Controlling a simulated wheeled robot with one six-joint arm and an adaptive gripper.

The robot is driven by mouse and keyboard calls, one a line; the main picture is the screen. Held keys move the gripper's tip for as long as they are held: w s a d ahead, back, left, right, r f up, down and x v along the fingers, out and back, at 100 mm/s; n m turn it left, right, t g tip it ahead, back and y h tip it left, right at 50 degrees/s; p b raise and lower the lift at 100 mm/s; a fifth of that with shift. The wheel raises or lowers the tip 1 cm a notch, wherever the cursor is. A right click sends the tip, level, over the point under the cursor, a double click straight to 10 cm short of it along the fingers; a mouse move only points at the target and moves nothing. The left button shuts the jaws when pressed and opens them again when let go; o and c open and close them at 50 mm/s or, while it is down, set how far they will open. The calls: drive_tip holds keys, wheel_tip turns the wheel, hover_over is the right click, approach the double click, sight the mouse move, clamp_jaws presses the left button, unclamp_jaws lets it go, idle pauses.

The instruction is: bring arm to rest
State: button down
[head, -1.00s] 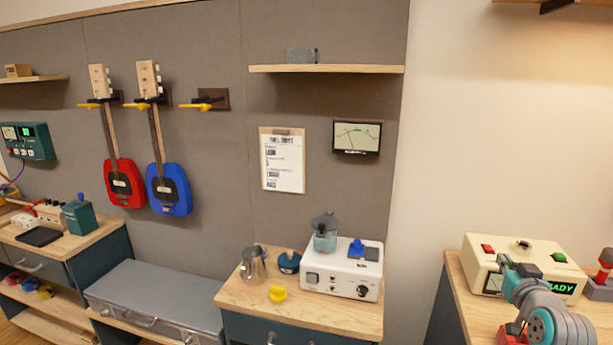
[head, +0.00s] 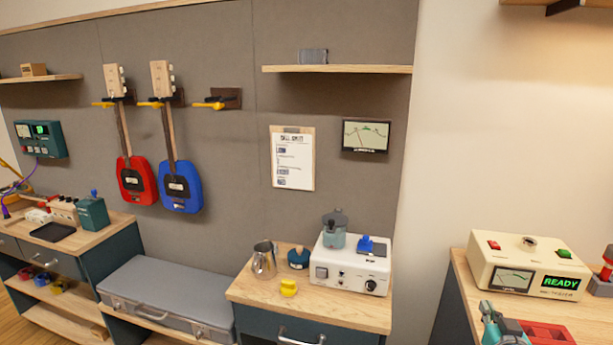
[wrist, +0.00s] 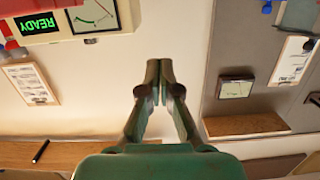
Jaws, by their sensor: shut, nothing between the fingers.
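My gripper (wrist: 159,72) shows in the middle of the wrist view, with its two fingertips together and nothing between them. It points at bare wall, and that view is upside down. No object touches my gripper.
A cream box reading READY (head: 530,265) stands on the right bench, beside a red thing (head: 547,332) close to my arm. The middle cabinet holds a white machine (head: 349,268), a metal jug (head: 264,260) and a yellow piece (head: 288,287). Two guitars hang on the grey wall.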

drive_tip(key=s+a+f+n+y, duration=0.1)
drive_tip(key=s+a+f, duration=0.75)
drive_tip(key=s, duration=0.35)
drive_tip(key=s+a+f, duration=0.7)
drive_tip(key=s+f, duration=0.2)
drive_tip(key=s, duration=0.2)
drive_tip(key=s+a+r+n+y, duration=0.1)
drive_tip(key=s+a+r, duration=0.1)
drive_tip(key=s, duration=1.1)
drive_tip(key=s+a+r+n+g+y, duration=0.1)
drive_tip(key=s+a, duration=0.3)
drive_tip(key=s, duration=0.9)
drive_tip(key=shift+s+a+r+y, duration=0.4)
drive_tip(key=shift+r+y, duration=0.2)
drive_tip(key=shift+r, duration=0.3)
